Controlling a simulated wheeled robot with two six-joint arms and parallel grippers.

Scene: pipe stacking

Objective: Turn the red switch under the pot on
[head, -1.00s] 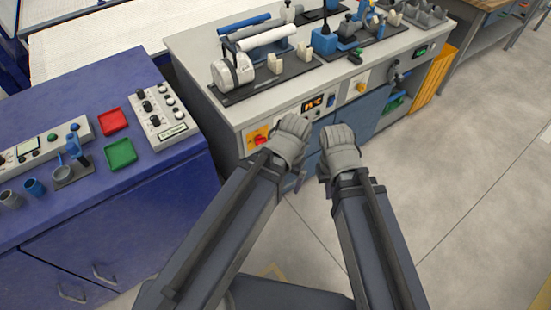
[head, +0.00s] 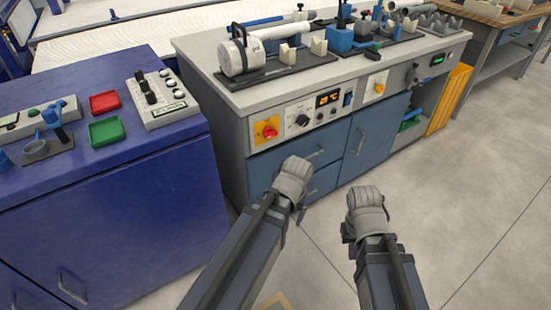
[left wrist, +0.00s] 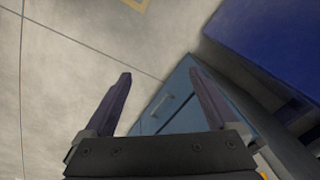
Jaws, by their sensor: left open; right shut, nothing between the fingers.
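The red switch (head: 266,131) is a red knob on a yellow plate at the left end of the grey bench's front panel. I cannot tell its setting. A white cylindrical vessel, perhaps the pot (head: 240,57), lies on a dark base on the bench top above it. My left gripper (head: 296,166) is below and right of the switch, in front of the drawers and apart from them. Its two fingers are open and empty in the left wrist view (left wrist: 159,74).
The panel also has a black knob (head: 302,120) and a lit orange display (head: 329,99). Another yellow-plated knob (head: 377,88) is farther right. A blue cabinet (head: 110,200) with red and green trays stands left of the bench. The floor at right is clear.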

